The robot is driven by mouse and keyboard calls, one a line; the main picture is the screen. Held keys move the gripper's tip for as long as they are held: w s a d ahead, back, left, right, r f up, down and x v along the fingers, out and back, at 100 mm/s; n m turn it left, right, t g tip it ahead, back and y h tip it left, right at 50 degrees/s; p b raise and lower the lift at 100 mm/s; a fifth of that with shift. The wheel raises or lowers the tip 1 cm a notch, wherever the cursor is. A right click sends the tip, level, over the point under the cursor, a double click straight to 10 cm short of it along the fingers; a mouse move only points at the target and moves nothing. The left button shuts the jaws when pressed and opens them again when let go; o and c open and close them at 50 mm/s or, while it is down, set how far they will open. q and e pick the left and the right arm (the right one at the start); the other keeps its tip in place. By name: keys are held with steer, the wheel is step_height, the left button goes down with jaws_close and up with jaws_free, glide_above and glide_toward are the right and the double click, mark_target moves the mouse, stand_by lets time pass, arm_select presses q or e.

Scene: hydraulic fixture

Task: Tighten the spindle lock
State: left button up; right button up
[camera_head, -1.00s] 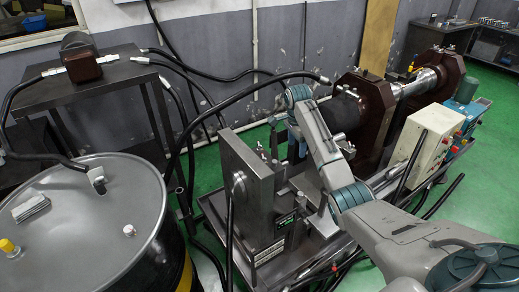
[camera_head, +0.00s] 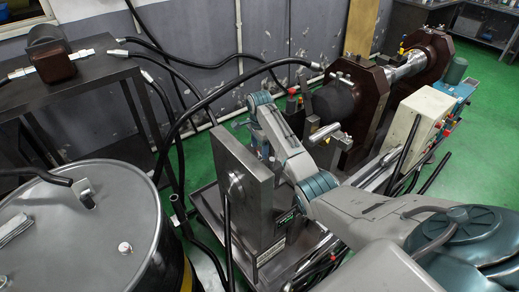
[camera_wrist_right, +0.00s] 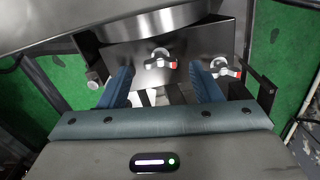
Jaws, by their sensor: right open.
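The hydraulic fixture stands in the middle of the head view, with a dark upright plate (camera_head: 245,190) in front and brown flanges (camera_head: 372,88) behind. In the right wrist view, two silver valve-like levers with red ends show on a dark block: a middle lever (camera_wrist_right: 160,60) and a right lever (camera_wrist_right: 225,68). I cannot tell which part is the spindle lock. My right gripper (camera_wrist_right: 162,88) is open and empty, its blue fingers spread below and either side of the middle lever. In the head view, my right arm hides its fingertips. My left gripper is not in view.
A grey drum (camera_head: 75,225) stands at the left, with a dark table (camera_head: 90,75) behind it. Black hoses (camera_head: 215,95) run from the table to the fixture. A cream control box (camera_head: 425,120) is at the right.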

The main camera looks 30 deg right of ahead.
mark_target(260, 156)
steer(key=shift+f, duration=1.35)
steer(key=shift+c, duration=0.9)
steer(key=c, duration=0.8)
steer(key=m+p, duration=0.1)
steer(key=p, duration=0.1)
steer(key=shift+r+m+p, duration=0.25)
steer(key=shift+m+p, duration=0.05)
steer(key=shift+m, duration=0.1)
steer(key=shift+f+m+p, duration=0.2)
steer(key=shift+m+p, duration=0.25)
steer(key=shift+m, duration=0.25)
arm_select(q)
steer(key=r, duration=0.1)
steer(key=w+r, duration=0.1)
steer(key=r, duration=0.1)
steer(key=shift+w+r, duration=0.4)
arm_select(e)
steer(key=o, duration=1)
